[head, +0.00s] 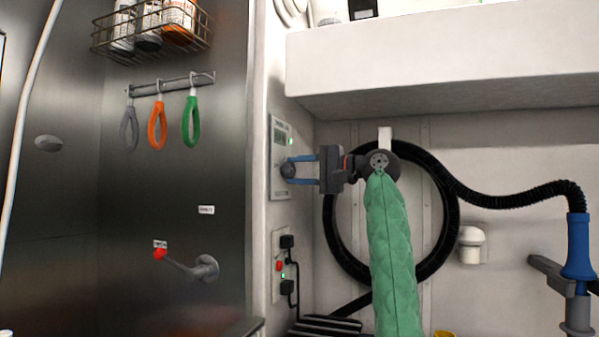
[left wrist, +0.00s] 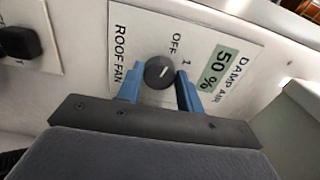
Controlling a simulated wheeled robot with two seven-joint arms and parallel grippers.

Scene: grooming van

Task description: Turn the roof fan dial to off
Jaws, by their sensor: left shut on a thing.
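The roof fan dial (left wrist: 159,72) is a round dark knob with a white pointer mark, on a pale wall panel (left wrist: 137,28) labelled ROOF FAN, OFF and 1. In the left wrist view the mark slants to the upper right, toward the labels; I cannot tell exactly which one it meets. My left gripper (head: 288,170) reaches the panel from the right in the head view. Its blue fingers are shut on the dial, one on each side, as the left wrist view also shows. The fingers hide part of the dial in the head view. My right gripper is not in view.
Below the panel is a socket plate (head: 280,241) with black plugs and cables. A coiled black hose (head: 333,240) hangs behind my arm, its blue handle (head: 579,246) at the right. A white shelf (head: 440,65) juts out above. Coloured loops (head: 191,122) hang at left.

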